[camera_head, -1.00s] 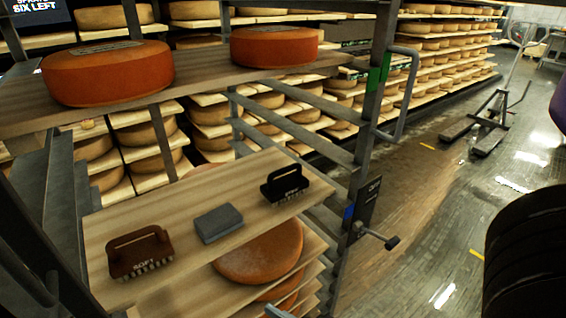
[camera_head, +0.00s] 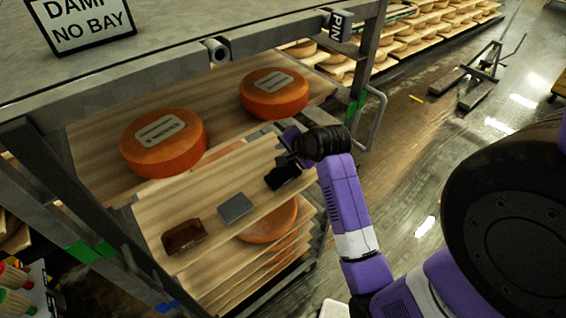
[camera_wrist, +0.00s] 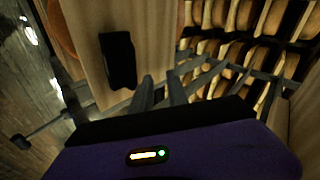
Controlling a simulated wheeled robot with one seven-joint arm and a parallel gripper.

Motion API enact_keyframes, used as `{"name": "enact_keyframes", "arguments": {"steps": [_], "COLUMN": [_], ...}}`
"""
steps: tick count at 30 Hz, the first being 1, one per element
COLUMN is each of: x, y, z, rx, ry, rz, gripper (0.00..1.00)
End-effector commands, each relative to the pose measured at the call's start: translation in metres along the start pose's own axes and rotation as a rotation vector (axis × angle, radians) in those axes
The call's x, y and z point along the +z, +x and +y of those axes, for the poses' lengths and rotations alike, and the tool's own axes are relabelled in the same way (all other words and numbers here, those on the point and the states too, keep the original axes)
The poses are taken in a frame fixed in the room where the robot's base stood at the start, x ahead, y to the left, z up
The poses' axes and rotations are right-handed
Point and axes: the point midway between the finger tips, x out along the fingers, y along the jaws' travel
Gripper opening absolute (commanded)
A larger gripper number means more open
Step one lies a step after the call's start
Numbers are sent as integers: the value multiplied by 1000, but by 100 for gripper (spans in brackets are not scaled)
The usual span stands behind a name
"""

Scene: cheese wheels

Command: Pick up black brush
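The black brush (camera_head: 283,177) lies at the right end of the wooden shelf board (camera_head: 215,190), partly hidden by my gripper in the head view. In the wrist view the black brush (camera_wrist: 118,58) lies on the pale board, left of and beyond my fingers. My gripper (camera_wrist: 160,88) shows two dark fingers apart with nothing between them. In the head view my arm reaches in from the right, and the gripper (camera_head: 288,152) is just above the brush. Whether it touches the brush cannot be told there.
A grey block (camera_head: 235,208) and a brown brush (camera_head: 184,236) lie on the same board, to the left. Orange cheese wheels (camera_head: 163,143) (camera_head: 274,93) sit on the shelf above. Metal rack posts (camera_head: 362,75) flank the boards. Open floor (camera_head: 420,130) lies to the right.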

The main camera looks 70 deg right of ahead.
Motion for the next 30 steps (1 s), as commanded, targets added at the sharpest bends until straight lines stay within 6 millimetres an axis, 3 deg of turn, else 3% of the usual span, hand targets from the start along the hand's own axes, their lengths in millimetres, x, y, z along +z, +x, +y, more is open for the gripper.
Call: {"name": "enact_keyframes", "arguments": {"steps": [4,10,30], "x": [9,20,23], "y": [-2,5,72], "z": [19,35,49], "rx": [125,192,190], "ry": [162,240,237], "rz": [-75,-107,-107], "gripper": [20,20,20]}}
